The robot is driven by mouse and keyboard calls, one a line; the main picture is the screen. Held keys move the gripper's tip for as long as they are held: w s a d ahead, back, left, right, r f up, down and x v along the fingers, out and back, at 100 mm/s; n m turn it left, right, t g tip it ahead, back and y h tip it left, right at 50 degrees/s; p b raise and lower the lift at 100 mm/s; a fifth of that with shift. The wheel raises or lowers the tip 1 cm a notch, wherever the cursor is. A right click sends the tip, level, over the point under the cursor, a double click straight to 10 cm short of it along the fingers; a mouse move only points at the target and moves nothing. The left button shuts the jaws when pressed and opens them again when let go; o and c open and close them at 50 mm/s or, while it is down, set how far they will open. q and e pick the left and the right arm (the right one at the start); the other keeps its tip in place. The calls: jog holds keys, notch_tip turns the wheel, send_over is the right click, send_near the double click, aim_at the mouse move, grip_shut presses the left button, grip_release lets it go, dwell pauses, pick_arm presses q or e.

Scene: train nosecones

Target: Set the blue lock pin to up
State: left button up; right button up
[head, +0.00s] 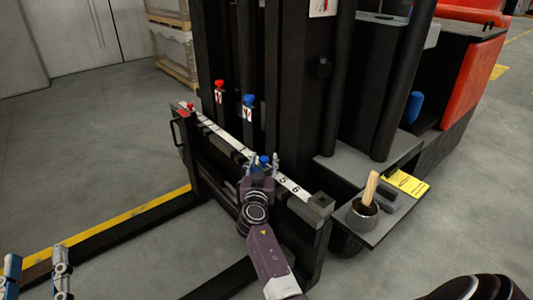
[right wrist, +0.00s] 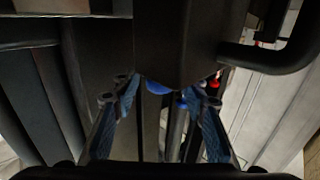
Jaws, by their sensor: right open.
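A blue knob, which looks like the blue lock pin (head: 264,159), is on the numbered fork carriage bar (head: 222,134). My right gripper (head: 263,164) is at it, open, with a finger on either side. In the right wrist view the blue knob (right wrist: 158,87) shows between the spread fingers of my right gripper (right wrist: 165,103), partly hidden by a dark part. Whether the fingers touch it, and the pin's height, I cannot tell. My left gripper (head: 36,268) is open and empty at the lower left, far from the carriage.
Another blue knob (head: 249,100) and a red knob (head: 219,85) with labels stand behind the bar. A smaller red knob (head: 190,105) is at the bar's left end. A metal cup (head: 362,213) with a wooden-handled tool stands on a side tray.

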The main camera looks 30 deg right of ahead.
jog(key=shift+w+d, duration=0.15)
jog(key=shift+w, duration=0.05)
grip_shut()
dwell(0.4)
jog(key=shift+r, duration=0.1)
